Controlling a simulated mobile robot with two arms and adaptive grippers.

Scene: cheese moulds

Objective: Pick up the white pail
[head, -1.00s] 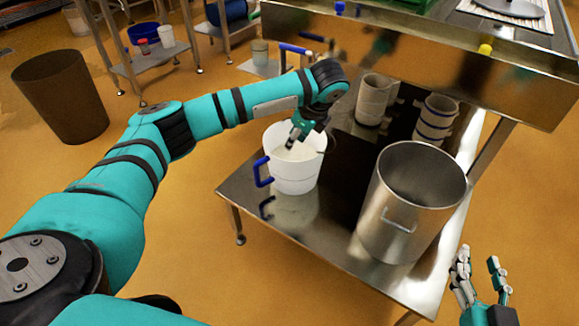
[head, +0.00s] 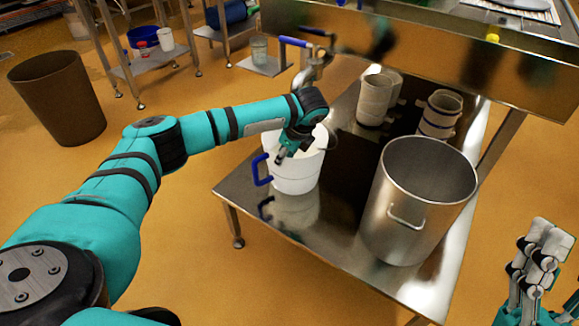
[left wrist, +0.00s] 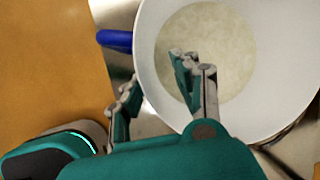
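The white pail (head: 295,178) stands upright on the steel table, with a blue handle (head: 260,169) on its left side. In the left wrist view its white wall (left wrist: 285,70) surrounds a pale, grainy content (left wrist: 215,50). My left gripper (head: 283,157) is at the pail's near-left rim, and it also shows in the left wrist view (left wrist: 155,82). It is open: one finger shows outside the rim and the other over the pail's opening. My right gripper (head: 548,236) is at the lower right, away from the pail; its fingers overlap in view, so its opening is unclear.
A large steel pot (head: 415,205) stands on the table (head: 330,235) right of the pail. Pale moulds (head: 375,98) stand behind, under a steel basin (head: 440,62). A brown bin (head: 58,98) is on the floor at the left.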

